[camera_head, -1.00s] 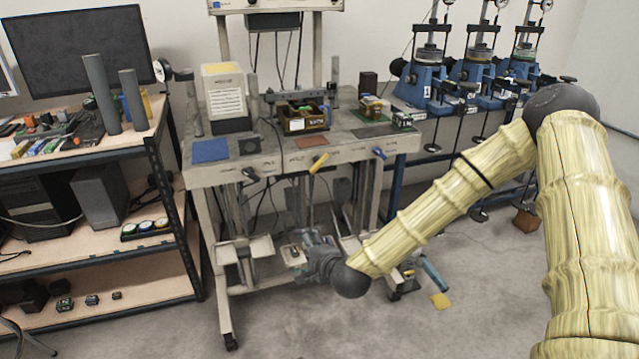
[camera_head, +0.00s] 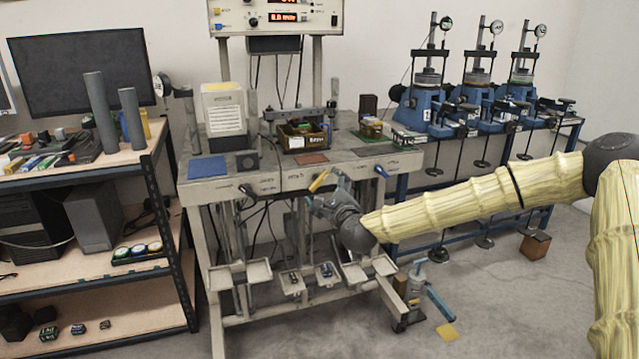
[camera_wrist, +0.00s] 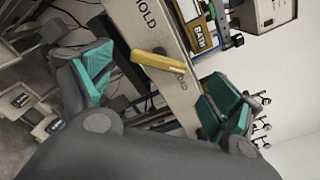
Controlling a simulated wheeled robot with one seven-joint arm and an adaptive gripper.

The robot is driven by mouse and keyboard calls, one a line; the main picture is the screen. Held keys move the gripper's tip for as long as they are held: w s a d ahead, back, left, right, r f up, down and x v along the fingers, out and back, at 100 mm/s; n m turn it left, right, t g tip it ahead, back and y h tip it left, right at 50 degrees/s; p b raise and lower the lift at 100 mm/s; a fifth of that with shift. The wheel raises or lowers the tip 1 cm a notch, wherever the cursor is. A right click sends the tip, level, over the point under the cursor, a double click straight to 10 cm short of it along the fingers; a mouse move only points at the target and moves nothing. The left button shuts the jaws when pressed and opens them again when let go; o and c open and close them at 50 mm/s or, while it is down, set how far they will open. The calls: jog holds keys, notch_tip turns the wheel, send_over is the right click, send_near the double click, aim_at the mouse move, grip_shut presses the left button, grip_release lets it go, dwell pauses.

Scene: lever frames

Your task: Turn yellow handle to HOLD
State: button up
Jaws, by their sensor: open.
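The yellow handle (camera_head: 319,181) sits on the front panel (camera_head: 290,178) of the grey bench, between a black handle (camera_head: 248,190) and a blue handle (camera_head: 381,170). It is tilted in the head view. In the wrist view the yellow handle (camera_wrist: 158,61) lies between the open green-padded fingers of my gripper (camera_wrist: 155,95), apart from both. The word HOLD (camera_wrist: 146,14) is printed on the panel beyond one end of the handle; a second label by its other end is partly hidden. In the head view my gripper (camera_head: 318,203) is just below the handle.
Small trays (camera_head: 291,284) hang under the panel, and bench legs stand below it. A brown bin (camera_head: 290,139) and a white box (camera_head: 223,112) stand on the bench top. A shelf (camera_head: 110,271) is at the left; blue presses (camera_head: 424,108) stand at the right.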

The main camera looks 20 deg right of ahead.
aim_at(320, 182)
jog(key=shift+w+a, duration=0.1)
jog(key=shift+w, duration=2.65)
jog(key=c, duration=1)
